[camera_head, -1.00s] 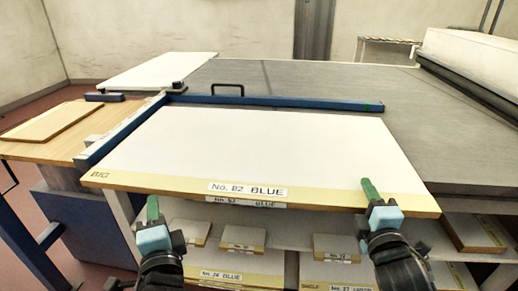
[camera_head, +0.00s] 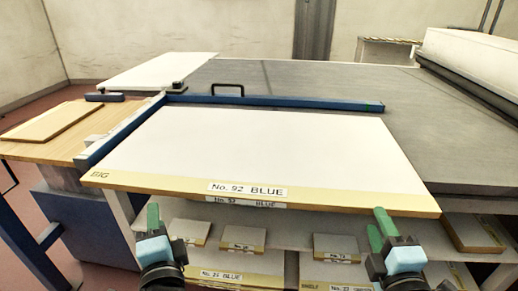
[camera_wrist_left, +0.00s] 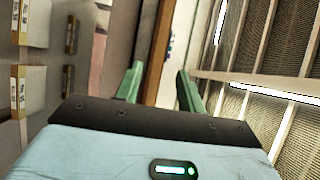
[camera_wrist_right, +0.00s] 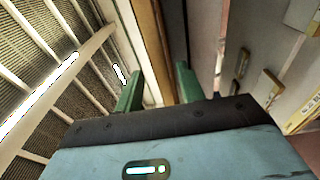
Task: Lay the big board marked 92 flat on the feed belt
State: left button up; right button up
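The big board (camera_head: 260,150) has a white top and a yellowish front strip marked "BIG" and "No. 92 BLUE". It appears flat, in front of the blue bar, with its front edge over the shelves. The grey feed belt (camera_head: 450,155) shows behind and right of it; the board hides what is under it. My left gripper (camera_head: 158,222) is open below the left part of the board's front edge. My right gripper (camera_head: 381,230) is open just in front of its right part. Both wrist views show parted fingers, with the brown board edge (camera_wrist_left: 158,50) beyond the gap.
A blue bar (camera_head: 275,102) with a black handle crosses behind the board. A wooden side table (camera_head: 60,135) stands left, with another board on it. Shelves with several smaller labelled boards (camera_head: 242,238) lie below the front edge. A white roller unit (camera_head: 470,55) stands at back right.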

jog(key=shift+s+d, duration=0.15)
jog(key=shift+s, duration=1.7)
